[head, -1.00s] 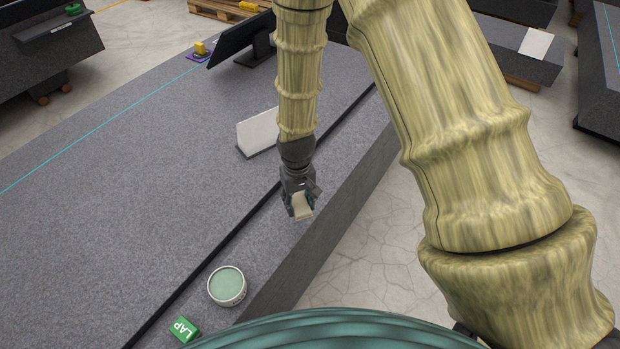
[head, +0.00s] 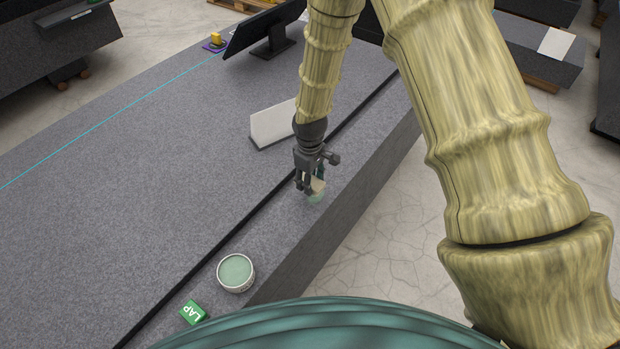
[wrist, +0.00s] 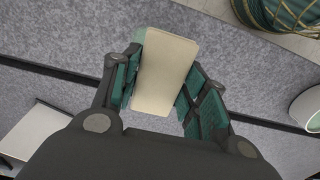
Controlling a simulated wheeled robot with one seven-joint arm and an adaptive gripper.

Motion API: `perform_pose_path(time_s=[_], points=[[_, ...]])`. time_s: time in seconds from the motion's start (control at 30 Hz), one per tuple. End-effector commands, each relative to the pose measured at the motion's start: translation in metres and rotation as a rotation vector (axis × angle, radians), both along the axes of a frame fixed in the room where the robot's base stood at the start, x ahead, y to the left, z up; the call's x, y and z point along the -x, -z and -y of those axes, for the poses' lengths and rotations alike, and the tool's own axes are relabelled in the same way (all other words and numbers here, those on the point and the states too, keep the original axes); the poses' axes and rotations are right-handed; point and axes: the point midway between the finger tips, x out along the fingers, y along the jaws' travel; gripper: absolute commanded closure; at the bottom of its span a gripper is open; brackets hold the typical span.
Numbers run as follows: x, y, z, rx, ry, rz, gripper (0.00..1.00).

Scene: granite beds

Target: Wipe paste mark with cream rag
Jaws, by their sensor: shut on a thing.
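The cream rag (head: 318,185) is a small pale block-like pad, gripped between the fingers of my gripper (head: 311,182). In the wrist view the rag (wrist: 165,72) spans the space between the two green-padded fingers of my gripper (wrist: 158,88). The paste mark (head: 316,197) is a pale green patch on the granite strip near its front edge. In the wrist view a bit of pale green (wrist: 139,50) shows at the rag's left side, and the rag covers the rest. The rag is over the mark; I cannot tell whether it touches the stone.
A round tin of green paste (head: 236,272) and a green LAP block (head: 193,312) stand on the strip toward me. A white-faced plate (head: 273,124) stands behind the dark groove. A dark monitor (head: 262,30) is farther back. The granite bed (head: 130,190) is mostly clear.

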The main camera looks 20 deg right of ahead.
Motion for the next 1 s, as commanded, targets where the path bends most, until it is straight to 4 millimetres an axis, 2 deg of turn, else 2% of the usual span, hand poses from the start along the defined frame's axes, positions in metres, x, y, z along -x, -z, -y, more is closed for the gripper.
perform_pose_path(time_s=[0.03,0.37,0.63,1.0], points=[[0.0,0.009,0.0,0.0,0.0,0.0,0.86],[0.0,0.044,0.0,0.0,0.001,0.0,0.86],[-0.017,0.04,-0.013,0.0,0.001,0.001,0.86],[-0.019,0.04,-0.015,0.0,0.001,0.0,0.86]])
